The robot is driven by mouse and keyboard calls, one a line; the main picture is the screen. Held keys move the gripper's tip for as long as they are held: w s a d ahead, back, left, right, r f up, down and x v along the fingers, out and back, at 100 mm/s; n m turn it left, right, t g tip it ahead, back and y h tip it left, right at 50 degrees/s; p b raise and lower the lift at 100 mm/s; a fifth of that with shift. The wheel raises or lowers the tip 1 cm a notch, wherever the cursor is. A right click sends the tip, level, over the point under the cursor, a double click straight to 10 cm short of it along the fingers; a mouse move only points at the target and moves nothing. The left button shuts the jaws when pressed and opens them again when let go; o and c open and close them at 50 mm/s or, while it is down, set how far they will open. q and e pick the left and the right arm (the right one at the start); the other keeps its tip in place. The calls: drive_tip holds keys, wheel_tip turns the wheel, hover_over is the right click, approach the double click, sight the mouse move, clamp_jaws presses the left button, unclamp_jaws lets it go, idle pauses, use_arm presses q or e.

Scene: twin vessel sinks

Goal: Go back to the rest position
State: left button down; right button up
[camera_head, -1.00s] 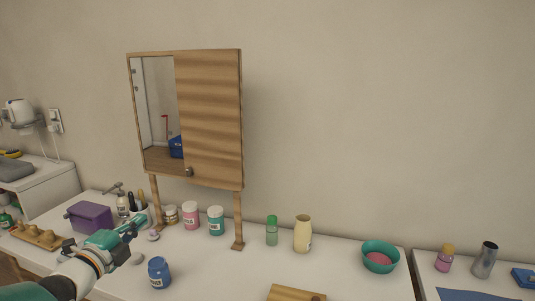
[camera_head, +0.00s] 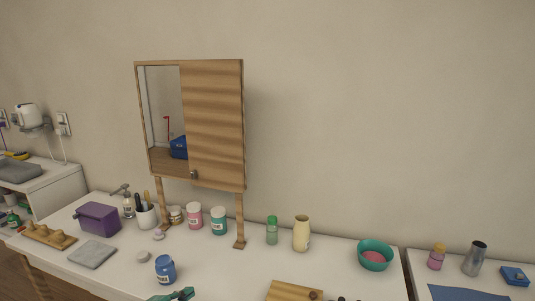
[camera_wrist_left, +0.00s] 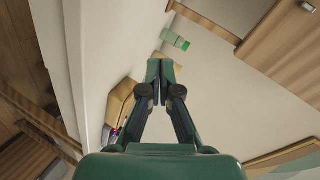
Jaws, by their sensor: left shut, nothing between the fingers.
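My left gripper (camera_head: 182,294) shows only in part at the bottom edge of the head view, in front of the blue jar (camera_head: 165,269). In the left wrist view the two dark green fingers (camera_wrist_left: 160,70) meet at their tips, shut with nothing between them. A green bottle (camera_wrist_left: 175,40) lies beyond the tips in that view, apart from them. My right gripper cannot be made out in either view.
A wooden cabinet on legs (camera_head: 215,125) stands on the white counter (camera_head: 215,265). Jars, a green bottle (camera_head: 272,230), a cream bottle (camera_head: 302,233) and a teal bowl (camera_head: 375,254) line the back. A purple box (camera_head: 98,218) and grey cloth (camera_head: 92,254) are at left.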

use_arm(q)
drive_tip(key=s+d+f+n+g+p, duration=0.1)
drive_tip(key=s+d+f+n+g, duration=0.3)
drive_tip(key=s+f, duration=0.45)
drive_tip(key=s+d+f+n+g+p, duration=0.1)
drive_tip(key=s+d+f+n+g, duration=0.25)
drive_tip(key=s+f, duration=0.55)
drive_tip(key=s+f+n+g, duration=0.2)
drive_tip(key=s+f+n, duration=0.1)
drive_tip(key=s+n, duration=0.3)
drive_tip(key=s+d+f+n+g+y, duration=0.1)
drive_tip(key=s+f+n+g, duration=0.1)
drive_tip(key=s+n, duration=0.4)
drive_tip(key=shift+s+d+f+g, duration=0.15)
drive_tip(key=shift+s+f+g, duration=0.35)
drive_tip(key=shift+s, duration=0.9)
drive_tip(key=shift+f+n, duration=0.15)
drive_tip(key=shift+n, duration=0.1)
